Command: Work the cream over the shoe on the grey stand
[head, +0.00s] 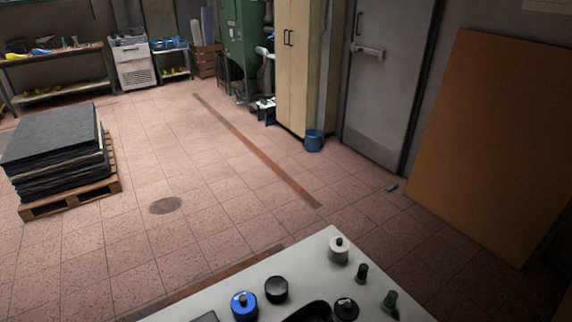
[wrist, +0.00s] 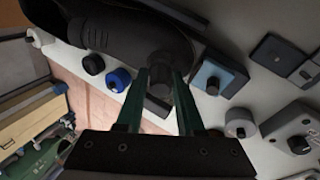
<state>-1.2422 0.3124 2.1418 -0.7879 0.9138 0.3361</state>
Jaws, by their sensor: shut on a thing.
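My gripper (wrist: 160,73) shows in the wrist view, its two green fingers closed around a dark grey, knob-like piece (wrist: 159,90). What this piece is at its far end cannot be told. A black shoe (wrist: 110,28) lies just beyond the fingertips at the upper left. Whether the held piece touches the shoe is unclear. The grey stand cannot be made out under the shoe. In the head view only a dark rounded part, perhaps the shoe (head: 312,312), shows at the bottom edge. My gripper is not seen there. No cream can be made out on the shoe.
In the wrist view a blue block (wrist: 207,76) stands close right of the fingers. A grey box (wrist: 292,128) lies farther right.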

